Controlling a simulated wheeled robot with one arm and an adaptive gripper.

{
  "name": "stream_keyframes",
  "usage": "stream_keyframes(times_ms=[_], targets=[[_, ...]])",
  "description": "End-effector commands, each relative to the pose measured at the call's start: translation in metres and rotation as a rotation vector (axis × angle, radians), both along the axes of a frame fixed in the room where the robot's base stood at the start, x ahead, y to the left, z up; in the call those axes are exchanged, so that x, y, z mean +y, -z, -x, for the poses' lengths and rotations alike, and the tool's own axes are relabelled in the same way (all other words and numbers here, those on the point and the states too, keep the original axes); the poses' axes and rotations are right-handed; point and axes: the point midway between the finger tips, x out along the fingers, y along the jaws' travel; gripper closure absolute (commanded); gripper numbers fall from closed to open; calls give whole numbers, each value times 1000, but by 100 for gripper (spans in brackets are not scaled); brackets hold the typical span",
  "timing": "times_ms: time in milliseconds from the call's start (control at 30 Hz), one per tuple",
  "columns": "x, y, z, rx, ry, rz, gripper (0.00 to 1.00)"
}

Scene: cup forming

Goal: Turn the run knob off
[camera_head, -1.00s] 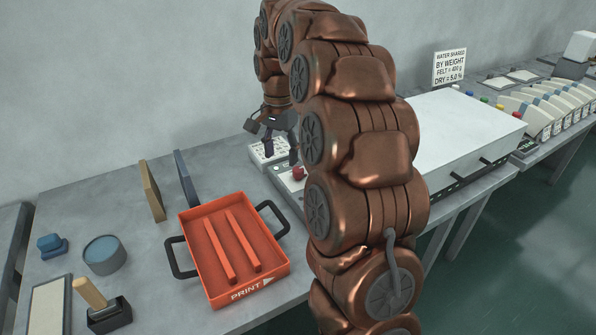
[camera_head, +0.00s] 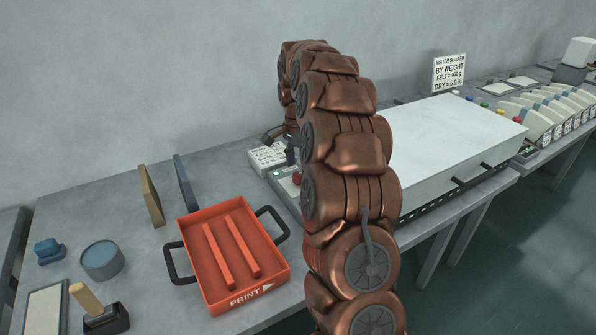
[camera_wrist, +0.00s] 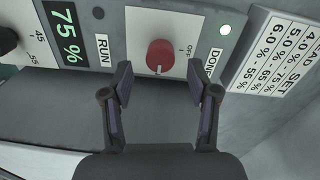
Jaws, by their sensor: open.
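The red run knob (camera_wrist: 160,56) sits on a light plate of the control panel in the wrist view. The label RUN is to its left, and OFF is printed to its upper right. A white pointer mark shows at the knob's lower edge. My gripper (camera_wrist: 160,82) is open, with one dark finger on each side just below the knob and nothing between the tips. The fingers appear apart from the knob. In the head view the red knob (camera_head: 297,178) is partly hidden by my arm, and most of the gripper is hidden too.
A printed card (camera_wrist: 277,52) stands right. An orange tray (camera_head: 205,290) lies left of the panel, and a white-topped box (camera_head: 450,125) right.

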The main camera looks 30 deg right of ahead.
Motion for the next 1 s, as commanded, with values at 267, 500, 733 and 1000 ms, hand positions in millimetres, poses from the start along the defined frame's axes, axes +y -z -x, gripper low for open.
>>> stream_keyframes(times_ms=[267, 500, 733, 1000], targets=[[0, 25, 1, 0, -1, -1, 40], [0, 29, 0, -3, -1, 1, 40], [0, 29, 0, -3, -1, 1, 51], [0, 29, 0, -3, -1, 1, 79]])
